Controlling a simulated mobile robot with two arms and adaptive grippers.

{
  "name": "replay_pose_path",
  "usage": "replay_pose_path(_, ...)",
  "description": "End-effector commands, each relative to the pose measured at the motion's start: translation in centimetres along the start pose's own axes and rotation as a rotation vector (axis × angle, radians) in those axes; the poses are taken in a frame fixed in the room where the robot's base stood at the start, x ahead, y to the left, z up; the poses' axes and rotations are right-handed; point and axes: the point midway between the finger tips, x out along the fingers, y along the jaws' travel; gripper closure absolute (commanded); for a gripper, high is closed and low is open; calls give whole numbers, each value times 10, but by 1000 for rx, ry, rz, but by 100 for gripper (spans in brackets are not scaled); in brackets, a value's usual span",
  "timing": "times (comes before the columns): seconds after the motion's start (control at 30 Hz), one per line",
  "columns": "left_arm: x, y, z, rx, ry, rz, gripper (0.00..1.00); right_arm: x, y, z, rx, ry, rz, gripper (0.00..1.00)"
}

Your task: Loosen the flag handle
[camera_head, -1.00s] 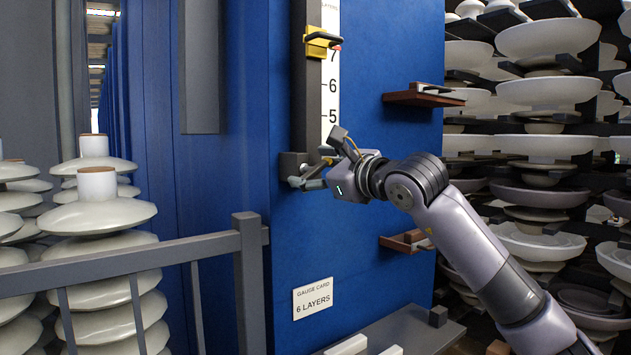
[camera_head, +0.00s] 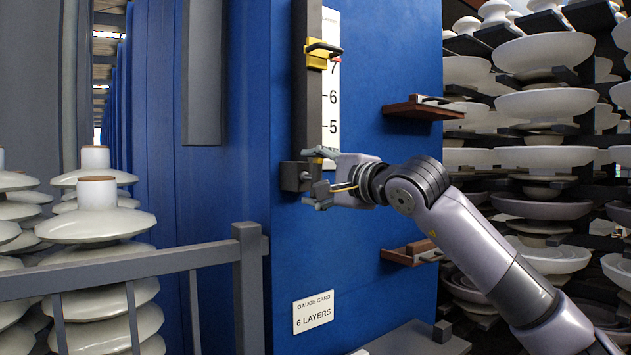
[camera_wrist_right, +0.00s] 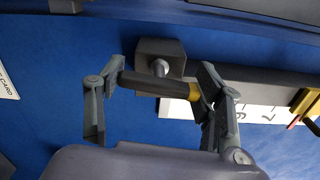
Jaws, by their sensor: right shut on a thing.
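The flag handle (camera_wrist_right: 150,83) is a short dark bar with a yellow tip, best seen in the right wrist view. It is joined by a short stem to a grey block (camera_wrist_right: 160,56) at the foot of the gauge rail (camera_head: 306,100). The block also shows in the head view (camera_head: 291,176). My right gripper (camera_head: 319,171) is shut on the handle, one finger at each end of the bar in the wrist view (camera_wrist_right: 162,88). In the head view the fingers largely hide the handle. My left gripper is not in view.
A yellow slider (camera_head: 317,54) with a red pointer sits near 7 on the white scale (camera_head: 331,110). A card (camera_head: 313,312) reads "6 LAYERS". Small shelves (camera_head: 422,111) jut from the blue panel. A grey railing (camera_head: 120,269) and insulator stacks (camera_head: 95,225) stand left.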

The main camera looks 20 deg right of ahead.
Motion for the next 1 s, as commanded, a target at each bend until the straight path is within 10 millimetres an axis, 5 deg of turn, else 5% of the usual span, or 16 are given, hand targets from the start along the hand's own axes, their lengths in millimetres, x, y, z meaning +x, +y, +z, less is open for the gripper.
replay_pose_path(0.4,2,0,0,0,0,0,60,0,1,0,-193,0,1,65)
replay_pose_path(0.97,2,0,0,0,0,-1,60,0,2,0,-220,-1,3,65)
replay_pose_path(1.0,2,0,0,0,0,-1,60,0,2,0,-220,-1,3,36)
